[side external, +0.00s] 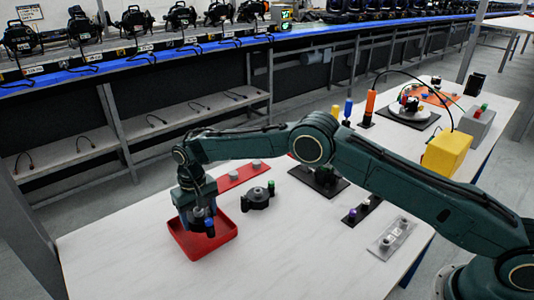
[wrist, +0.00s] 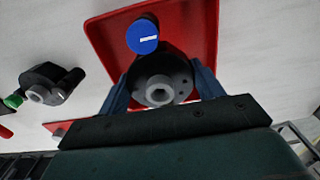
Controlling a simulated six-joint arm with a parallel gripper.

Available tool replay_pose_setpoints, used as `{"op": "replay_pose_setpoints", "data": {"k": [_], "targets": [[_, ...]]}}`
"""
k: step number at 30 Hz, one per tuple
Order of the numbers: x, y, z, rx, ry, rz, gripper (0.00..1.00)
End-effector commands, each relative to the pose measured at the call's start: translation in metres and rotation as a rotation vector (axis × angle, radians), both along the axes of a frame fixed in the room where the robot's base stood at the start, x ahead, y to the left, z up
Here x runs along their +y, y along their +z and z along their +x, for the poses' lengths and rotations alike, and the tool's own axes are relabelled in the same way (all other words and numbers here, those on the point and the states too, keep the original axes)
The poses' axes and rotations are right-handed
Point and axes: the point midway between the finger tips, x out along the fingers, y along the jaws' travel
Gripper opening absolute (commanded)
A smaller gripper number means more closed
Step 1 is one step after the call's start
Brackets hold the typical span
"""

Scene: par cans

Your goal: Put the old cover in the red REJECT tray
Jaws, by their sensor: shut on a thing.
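The red tray (side external: 227,222) lies on the near left part of the white table, and its red floor and walls (wrist: 108,38) show in the wrist view. My gripper (side external: 197,217) points down over it. In the wrist view my gripper (wrist: 162,86) is shut on a dark round cover with a pale hub (wrist: 157,92) and a blue-capped side part (wrist: 142,37). The blue cap (side external: 210,228) also shows in the side view, within the tray's outline. I cannot tell whether the cover touches the tray floor. My gripper hides part of the tray.
A similar dark cover with a green cap (side external: 257,198) stands right of the tray; it also shows in the wrist view (wrist: 45,84). A red strip holder (side external: 241,176) lies behind it. A dark plate (side external: 320,181), small fixtures and a yellow block (side external: 447,152) stand farther right.

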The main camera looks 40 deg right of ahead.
Motion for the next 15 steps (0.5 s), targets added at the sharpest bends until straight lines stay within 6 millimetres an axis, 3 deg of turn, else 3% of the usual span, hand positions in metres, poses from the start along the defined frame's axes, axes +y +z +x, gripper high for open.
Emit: {"op": "replay_pose_setpoints", "data": {"k": [7,15], "targets": [[0.000,-0.027,0.000,0.000,0.000,0.000,0.46],[0.000,-0.031,0.000,-0.001,0.000,0.001,0.46]]}}
